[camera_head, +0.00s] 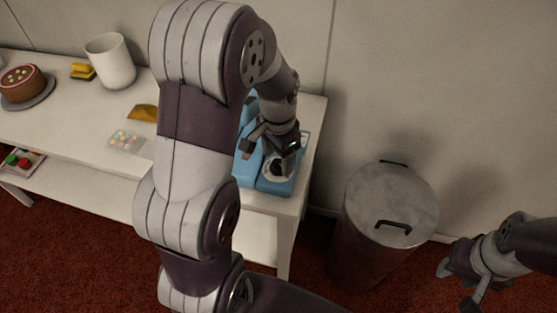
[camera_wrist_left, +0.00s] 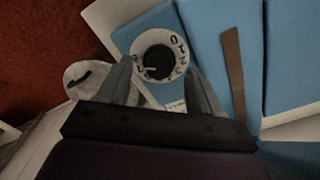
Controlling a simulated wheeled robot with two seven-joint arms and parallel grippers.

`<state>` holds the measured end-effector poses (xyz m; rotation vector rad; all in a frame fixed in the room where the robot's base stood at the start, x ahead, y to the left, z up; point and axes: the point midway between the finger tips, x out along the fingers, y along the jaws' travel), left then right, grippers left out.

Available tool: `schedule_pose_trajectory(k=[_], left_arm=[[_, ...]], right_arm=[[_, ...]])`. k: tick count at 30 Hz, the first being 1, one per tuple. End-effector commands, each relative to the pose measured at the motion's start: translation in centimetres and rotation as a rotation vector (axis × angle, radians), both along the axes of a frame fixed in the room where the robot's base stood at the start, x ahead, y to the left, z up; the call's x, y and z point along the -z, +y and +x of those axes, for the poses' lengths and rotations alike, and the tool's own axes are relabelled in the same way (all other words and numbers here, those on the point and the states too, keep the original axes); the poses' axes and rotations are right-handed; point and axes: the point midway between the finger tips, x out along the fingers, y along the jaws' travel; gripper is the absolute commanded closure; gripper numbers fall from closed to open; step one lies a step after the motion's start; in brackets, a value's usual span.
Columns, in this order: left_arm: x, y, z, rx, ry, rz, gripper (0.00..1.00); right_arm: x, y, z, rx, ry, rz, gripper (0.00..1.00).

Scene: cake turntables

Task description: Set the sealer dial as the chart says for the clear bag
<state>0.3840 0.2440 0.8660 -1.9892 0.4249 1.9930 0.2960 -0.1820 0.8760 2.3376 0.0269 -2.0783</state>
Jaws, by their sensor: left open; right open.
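The blue sealer (camera_head: 275,188) stands at the right end of the white table, partly hidden by my left arm. Its white dial (camera_wrist_left: 142,40) has dark marks around the rim and a dark knob (camera_wrist_left: 160,60) in the middle; the marks are too blurred to read surely. My left gripper (camera_wrist_left: 158,68) is open over the dial, one finger on each side of the knob; contact cannot be told. The clear bag (camera_head: 127,141) with coloured pieces lies on the table left of my arm. I cannot make out a chart. My right gripper (camera_head: 466,285) is open and empty at lower right.
A gold bag (camera_head: 143,112) lies behind the clear bag. A grey lidded bin (camera_head: 390,205) stands on the red carpet right of the table.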

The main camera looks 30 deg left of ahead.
Motion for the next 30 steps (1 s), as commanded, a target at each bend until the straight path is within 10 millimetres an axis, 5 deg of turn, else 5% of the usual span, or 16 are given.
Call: schedule_pose_trajectory(k=[12,17,30], left_arm=[[1.37,-0.01,0.01,0.000,-0.001,0.001,0.38],[1.36,-0.01,0.00,0.000,-0.001,0.001,0.91],[1.09,-0.02,-0.01,-0.079,0.000,0.000,0.90]], right_arm=[[0.21,0.00,-0.01,0.000,0.000,0.000,0.57],[0.22,0.00,0.00,0.000,0.000,0.000,0.57],[-0.72,0.00,0.00,0.000,0.000,0.000,0.57]])
